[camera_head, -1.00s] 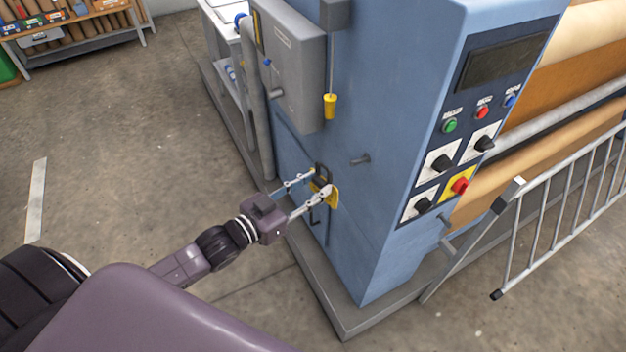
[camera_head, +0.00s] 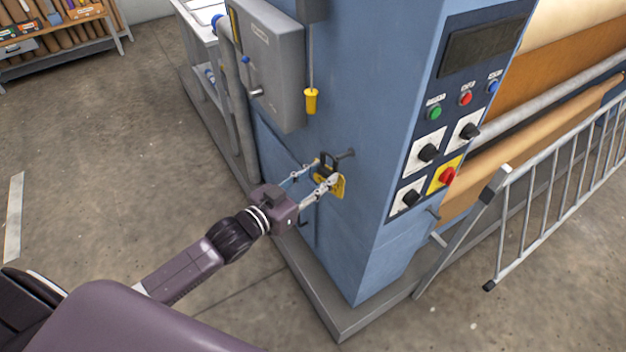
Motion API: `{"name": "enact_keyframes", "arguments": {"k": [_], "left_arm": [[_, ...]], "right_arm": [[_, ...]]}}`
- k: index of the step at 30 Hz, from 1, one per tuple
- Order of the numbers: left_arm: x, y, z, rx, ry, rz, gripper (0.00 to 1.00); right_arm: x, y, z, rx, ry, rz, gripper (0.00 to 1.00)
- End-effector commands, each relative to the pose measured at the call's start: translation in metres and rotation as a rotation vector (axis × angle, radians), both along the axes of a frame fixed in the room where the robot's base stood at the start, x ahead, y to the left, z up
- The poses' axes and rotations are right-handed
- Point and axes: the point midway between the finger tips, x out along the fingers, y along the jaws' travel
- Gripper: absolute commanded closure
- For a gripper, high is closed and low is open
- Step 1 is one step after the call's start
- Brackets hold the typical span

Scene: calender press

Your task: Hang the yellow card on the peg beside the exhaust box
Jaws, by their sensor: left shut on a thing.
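The yellow card (camera_head: 338,188) is held by my left gripper (camera_head: 322,173), whose fingers are closed around it. A dark loop-like part (camera_head: 327,161) shows at the top of the card, between the fingers. The peg (camera_head: 346,154) sticks out of the blue machine side, just right of this dark part. They look close or overlapping; I cannot tell whether they touch or whether the loop is around the peg. The grey exhaust box (camera_head: 268,65) is on the machine side, up and left of the peg. My right gripper is not in view.
A yellow pull handle (camera_head: 311,101) hangs on a cord above the peg. The control panel (camera_head: 440,150) with knobs and buttons is to the right. A metal railing (camera_head: 555,185) stands at the right. The floor at left is mostly clear.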

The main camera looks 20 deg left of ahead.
Motion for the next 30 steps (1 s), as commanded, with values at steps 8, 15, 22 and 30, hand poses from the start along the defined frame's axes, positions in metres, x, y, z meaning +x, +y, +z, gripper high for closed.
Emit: {"name": "enact_keyframes", "arguments": {"k": [8,15,22,30], "left_arm": [[0.014,-0.011,-0.002,-0.001,-0.003,-0.001,0.87],[0.024,-0.02,-0.004,0.0,-0.001,-0.001,0.87],[0.031,-0.024,-0.008,0.0,-0.001,-0.001,0.87],[0.032,-0.026,-0.011,0.0,0.0,0.0,0.87]], "right_arm": [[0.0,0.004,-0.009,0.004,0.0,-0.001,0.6],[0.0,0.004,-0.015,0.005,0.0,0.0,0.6],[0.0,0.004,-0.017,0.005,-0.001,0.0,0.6],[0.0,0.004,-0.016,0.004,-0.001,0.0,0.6]]}}
